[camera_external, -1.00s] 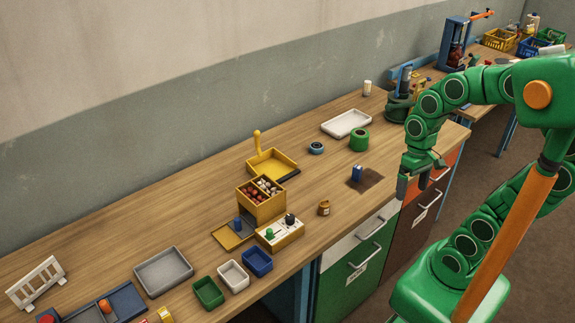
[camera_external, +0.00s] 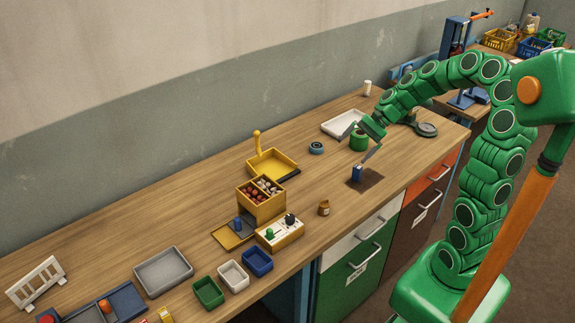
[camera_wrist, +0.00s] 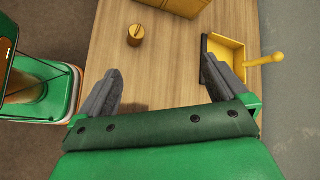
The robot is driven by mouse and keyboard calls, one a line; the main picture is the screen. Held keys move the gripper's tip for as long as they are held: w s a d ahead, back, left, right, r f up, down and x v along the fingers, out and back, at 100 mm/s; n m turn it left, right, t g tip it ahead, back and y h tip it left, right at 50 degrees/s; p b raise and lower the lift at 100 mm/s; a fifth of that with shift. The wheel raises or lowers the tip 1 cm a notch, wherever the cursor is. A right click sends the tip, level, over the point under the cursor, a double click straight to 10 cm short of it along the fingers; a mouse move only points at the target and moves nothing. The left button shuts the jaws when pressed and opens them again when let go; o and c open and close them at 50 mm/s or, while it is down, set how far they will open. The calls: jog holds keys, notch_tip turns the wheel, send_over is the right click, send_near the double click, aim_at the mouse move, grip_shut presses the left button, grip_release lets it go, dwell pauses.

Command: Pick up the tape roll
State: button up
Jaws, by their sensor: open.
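Neither roll shows there.
A small blue block (camera_external: 357,174) stands on a dark patch near the gripper. A white tray (camera_external: 338,122) lies behind it. A yellow dustpan (camera_external: 268,172), compartment box (camera_external: 261,205) and brown jar (camera_external: 324,208) stand to the left. Bare bench lies between the dustpan and blue ring.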

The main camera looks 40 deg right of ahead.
jog(key=w+d+f+m+t, duration=0.4)
jog(key=w+d+m, duration=0.4)
jog(key=d, duration=0.5)
jog(key=m+t+h, duration=0.2)
jog(key=m+t, duration=0.2)
jog(key=m, duration=0.4)
send_near(360, 133)
jog(key=shift+w+a+f, duration=0.25)
jog(key=shift+w+f, duration=0.1)
jog(key=shift+f, duration=0.25)
jog(key=shift+w+a+f, duration=0.25)
jog(key=shift+w+f, duration=0.15)
jog(key=shift+f, duration=0.15)
jog(key=shift+w+t, duration=0.1)
jog(key=shift+t, duration=0.2)
jog(key=shift+x, duration=3.8)
jog(key=shift+r, duration=0.15)
jog(key=c, duration=0.8)
